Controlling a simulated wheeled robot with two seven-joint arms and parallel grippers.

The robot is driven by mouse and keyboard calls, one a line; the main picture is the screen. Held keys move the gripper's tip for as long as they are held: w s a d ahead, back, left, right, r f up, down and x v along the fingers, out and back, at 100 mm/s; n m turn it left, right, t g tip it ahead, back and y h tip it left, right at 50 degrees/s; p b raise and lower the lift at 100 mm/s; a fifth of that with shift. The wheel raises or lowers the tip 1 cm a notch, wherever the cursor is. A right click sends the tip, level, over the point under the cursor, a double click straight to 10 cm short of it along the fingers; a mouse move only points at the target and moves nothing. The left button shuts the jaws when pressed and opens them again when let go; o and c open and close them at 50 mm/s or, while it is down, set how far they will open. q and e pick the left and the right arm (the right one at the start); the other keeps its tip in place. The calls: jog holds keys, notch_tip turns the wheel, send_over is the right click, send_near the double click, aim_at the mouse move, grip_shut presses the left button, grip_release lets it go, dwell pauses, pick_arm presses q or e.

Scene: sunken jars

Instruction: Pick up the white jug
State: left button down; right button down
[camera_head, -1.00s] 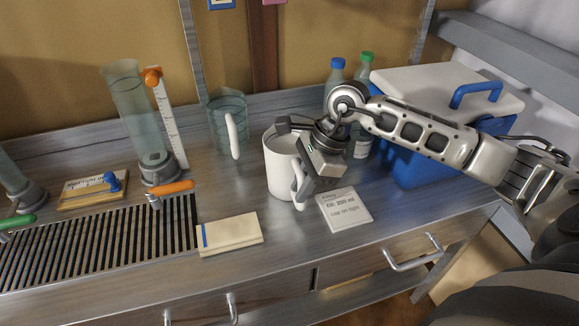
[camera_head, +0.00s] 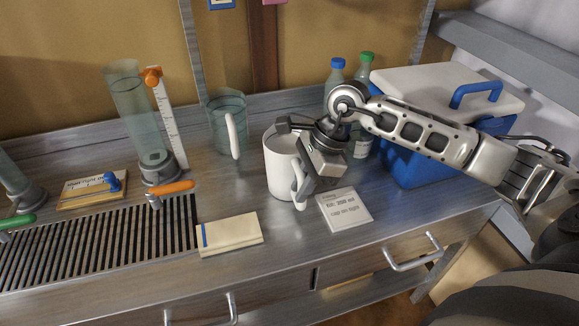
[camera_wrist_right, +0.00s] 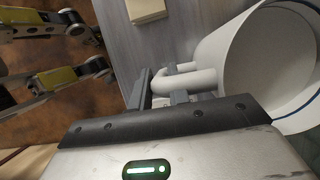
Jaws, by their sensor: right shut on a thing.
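The white jug (camera_head: 279,168) stands upright on the metal counter, right of the middle in the head view. Its handle faces the front right. My right gripper (camera_head: 301,186) is at the handle, its jaws shut on it. In the right wrist view the jug (camera_wrist_right: 213,58) lies at the right, with its handle between the two dark fingers (camera_wrist_right: 160,92). The jug's base appears to rest on the counter. My left gripper is not in the head view.
A clear jug (camera_head: 228,128) stands behind left. A white card (camera_head: 344,208) lies close in front right, a notepad (camera_head: 231,234) front left. Bottles (camera_head: 335,80) and a blue cooler (camera_head: 406,152) stand behind right. A drain grate (camera_head: 95,245) and tall cylinder (camera_head: 133,112) are left.

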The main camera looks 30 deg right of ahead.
aim_at(302, 176)
jog(key=shift+w+r, duration=0.15)
jog(key=shift+r, duration=0.05)
jog(key=shift+r, duration=0.1)
jog(key=shift+r, duration=1.3)
jog(key=shift+a+r, duration=0.1)
jog(key=shift+r, duration=0.2)
jog(key=s+a+r+b, duration=0.2)
jog(key=s+a+r, duration=0.7)
jog(key=s, duration=0.1)
jog(key=shift+s+r, duration=0.15)
jog(key=shift+r, duration=0.05)
jog(key=shift+s+a, duration=0.1)
